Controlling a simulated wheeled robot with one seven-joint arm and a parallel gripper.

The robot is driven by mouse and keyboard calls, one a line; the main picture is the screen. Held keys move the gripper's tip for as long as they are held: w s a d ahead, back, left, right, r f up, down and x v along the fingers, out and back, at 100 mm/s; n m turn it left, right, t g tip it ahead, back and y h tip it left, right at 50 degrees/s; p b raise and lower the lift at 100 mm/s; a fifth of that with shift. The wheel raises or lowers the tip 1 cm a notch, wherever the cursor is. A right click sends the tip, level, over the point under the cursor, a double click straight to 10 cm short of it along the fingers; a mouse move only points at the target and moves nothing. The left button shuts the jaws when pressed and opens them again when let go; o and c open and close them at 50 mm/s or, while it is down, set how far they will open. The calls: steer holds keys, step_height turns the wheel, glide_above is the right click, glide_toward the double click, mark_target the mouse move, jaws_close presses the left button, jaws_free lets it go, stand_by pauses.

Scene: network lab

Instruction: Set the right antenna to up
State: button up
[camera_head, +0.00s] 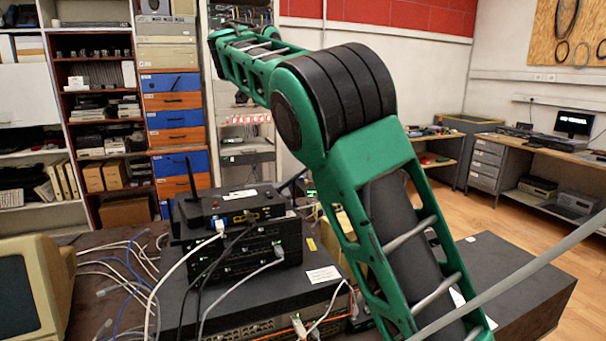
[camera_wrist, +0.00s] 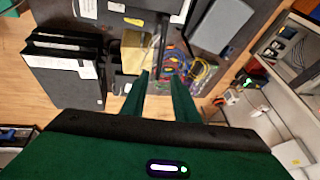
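In the head view a black router (camera_head: 232,207) sits on top of a stack of black network boxes. Its left antenna (camera_head: 190,177) stands nearly upright. Its right antenna (camera_head: 292,180) leans out to the right, partly close behind my arm in the picture. My gripper is outside the clear part of the head view, where only my green arm shows. In the wrist view my gripper (camera_wrist: 159,74) has its two green fingers apart. A thin dark rod (camera_wrist: 161,42) lies beyond the fingertips; I cannot tell for sure whether it is an antenna, or whether it is touched.
Cables (camera_head: 135,275) lie on the table left of the stack. An old beige monitor (camera_head: 30,290) stands at the front left. Shelves (camera_head: 95,110) line the back. A desk (camera_head: 540,150) stands at right. Coloured cables (camera_wrist: 195,72) show in the wrist view.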

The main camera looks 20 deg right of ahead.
mark_target(296, 177)
steer(key=shift+x, duration=5.05)
jaws_close()
steer(key=shift+r, duration=0.15)
